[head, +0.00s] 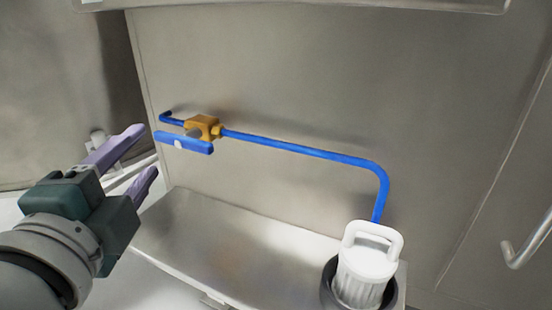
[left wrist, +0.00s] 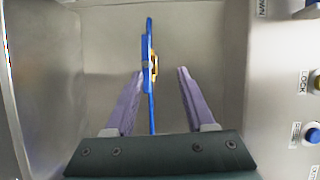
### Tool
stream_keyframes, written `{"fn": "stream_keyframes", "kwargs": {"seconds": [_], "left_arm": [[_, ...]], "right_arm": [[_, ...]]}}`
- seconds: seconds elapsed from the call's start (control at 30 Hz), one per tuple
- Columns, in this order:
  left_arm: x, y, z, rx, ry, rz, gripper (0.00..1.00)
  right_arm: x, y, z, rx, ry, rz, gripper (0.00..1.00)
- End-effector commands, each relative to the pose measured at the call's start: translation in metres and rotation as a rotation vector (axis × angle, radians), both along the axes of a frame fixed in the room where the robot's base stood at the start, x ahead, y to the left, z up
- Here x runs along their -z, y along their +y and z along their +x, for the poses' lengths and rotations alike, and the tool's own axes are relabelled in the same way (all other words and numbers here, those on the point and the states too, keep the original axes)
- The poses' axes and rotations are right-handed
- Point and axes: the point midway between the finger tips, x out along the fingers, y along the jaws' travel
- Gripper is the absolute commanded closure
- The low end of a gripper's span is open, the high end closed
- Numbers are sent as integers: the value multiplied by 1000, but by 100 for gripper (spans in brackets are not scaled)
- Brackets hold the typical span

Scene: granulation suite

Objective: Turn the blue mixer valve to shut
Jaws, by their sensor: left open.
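The valve's blue handle (head: 183,143) is a flat bar at the left of the head view, lying roughly along the blue pipe (head: 300,150). It sits in front of the orange-yellow valve body (head: 204,126). My left gripper (head: 147,151) is open and empty, to the left of the handle and apart from it. In the left wrist view the handle (left wrist: 146,60) stands upright beyond the fingertips of my left gripper (left wrist: 161,71), nearer the left finger. The valve body (left wrist: 155,66) shows partly behind the handle. My right gripper is not in view.
A white ribbed container with a handle (head: 364,268) stands in a dark round holder under the pipe's lower end. A metal ledge (head: 235,240) runs below the valve. A panel with knobs and buttons (left wrist: 285,110) is at the right in the left wrist view.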

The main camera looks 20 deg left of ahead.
Motion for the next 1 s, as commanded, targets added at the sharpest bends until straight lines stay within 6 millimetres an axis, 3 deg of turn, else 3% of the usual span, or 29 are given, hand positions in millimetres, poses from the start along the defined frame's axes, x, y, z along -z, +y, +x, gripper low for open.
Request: {"fn": "stream_keyframes", "kwargs": {"seconds": [0.03,0.13,0.37,0.8,1.0], "left_arm": [[22,-2,2,15,-5,21,45],[31,-6,3,35,-11,51,45],[29,-3,19,46,-16,66,45],[30,20,89,45,-14,64,45],[29,24,98,44,-13,62,45]], "right_arm": [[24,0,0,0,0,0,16],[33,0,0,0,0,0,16],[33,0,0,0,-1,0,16],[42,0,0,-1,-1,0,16],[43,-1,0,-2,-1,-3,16]]}}
